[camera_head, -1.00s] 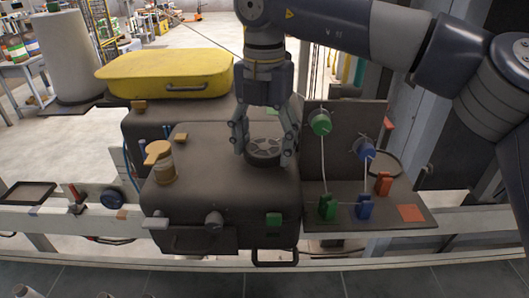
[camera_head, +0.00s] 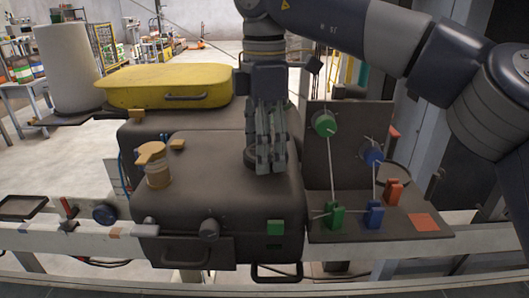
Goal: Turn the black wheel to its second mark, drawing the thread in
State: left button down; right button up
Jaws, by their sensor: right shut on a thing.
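The black wheel (camera_head: 249,157) lies flat on top of the dark grey machine housing (camera_head: 215,185). Only its left edge shows; my gripper hides the rest, so its marks cannot be read. My right gripper (camera_head: 269,168) points straight down over the wheel, its fingers seen nearly edge-on, and is shut on it. A pale thread (camera_head: 331,168) runs from the green roller (camera_head: 325,124) down to the green clip (camera_head: 334,214). Another pale line runs from the blue roller (camera_head: 373,153) to the blue clip (camera_head: 375,213). My left gripper is not in view.
A tan-capped jar (camera_head: 158,172) stands left of the wheel on the housing. A yellow case (camera_head: 163,88) lies behind. A dark upright panel (camera_head: 347,130) with the rollers stands close on the right, with a red-orange clip (camera_head: 394,191) at its foot.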

jog(key=shift+m+b, duration=0.55)
jog(key=shift+m, duration=1.05)
jog(key=o, duration=0.8)
jog(key=shift+r, duration=0.1)
jog(key=shift+a+r, duration=0.1)
jog(key=shift+r, duration=3.55)
